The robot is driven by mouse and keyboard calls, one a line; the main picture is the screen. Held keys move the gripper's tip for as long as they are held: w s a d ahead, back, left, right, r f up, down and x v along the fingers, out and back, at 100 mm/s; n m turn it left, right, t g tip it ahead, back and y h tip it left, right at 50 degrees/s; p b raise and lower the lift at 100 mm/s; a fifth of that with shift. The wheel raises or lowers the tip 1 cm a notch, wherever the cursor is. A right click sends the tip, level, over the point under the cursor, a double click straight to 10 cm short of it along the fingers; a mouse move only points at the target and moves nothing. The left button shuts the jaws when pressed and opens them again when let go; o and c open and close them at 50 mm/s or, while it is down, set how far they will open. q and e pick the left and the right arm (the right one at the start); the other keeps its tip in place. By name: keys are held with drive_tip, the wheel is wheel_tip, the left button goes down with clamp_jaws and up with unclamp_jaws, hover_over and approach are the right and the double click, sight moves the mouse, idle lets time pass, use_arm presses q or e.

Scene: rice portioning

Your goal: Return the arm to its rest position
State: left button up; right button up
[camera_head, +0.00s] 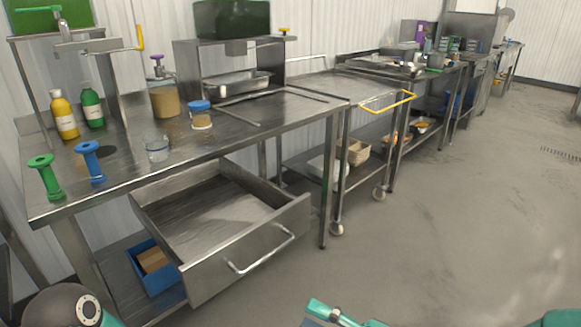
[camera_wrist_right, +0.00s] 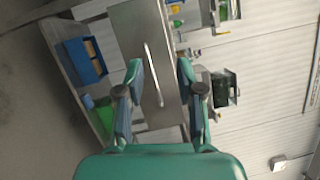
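My right gripper (camera_head: 335,314) shows in part at the bottom edge of the head view, low and in front of the open drawer, over the floor. In the right wrist view my right gripper (camera_wrist_right: 160,104) has its two teal fingers spread wide, with nothing between them. The drawer front and its handle (camera_wrist_right: 153,75) show beyond the fingers, apart from them. A dark rounded joint of my own arm shows at the lower left of the head view. My left gripper is out of view.
The steel table (camera_head: 262,132) carries bottles, jars and a glass (camera_head: 157,149). Its drawer (camera_head: 245,262) stands pulled out, with a handle on its front. A blue bin (camera_head: 172,281) sits on the shelf below. The floor (camera_head: 440,220) at right is clear.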

wheel_tip(320, 180, down, 8)
drive_tip(key=w+d+m+h+p, duration=0.1)
drive_tip(key=d+m+h+p, duration=0.2)
drive_tip(key=h+p, duration=0.85)
use_arm(q)
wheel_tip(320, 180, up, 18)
drive_tip(key=p, duration=0.3)
drive_tip(key=shift+p, duration=0.4)
use_arm(e)
drive_tip(key=s+d+f+n+g+h, duration=0.1)
drive_tip(key=s+d+f+n+g, duration=0.1)
drive_tip(key=s+f+n+g, duration=0.2)
drive_tip(key=s+d+f+n+g, duration=0.2)
drive_tip(key=s+f+n+g, duration=0.2)
drive_tip(key=s+f, duration=0.2)
drive_tip(key=s, duration=0.2)
drive_tip(key=shift+s+d+h, duration=0.3)
drive_tip(key=shift+s+h, duration=0.05)
drive_tip(key=shift+s, duration=0.05)
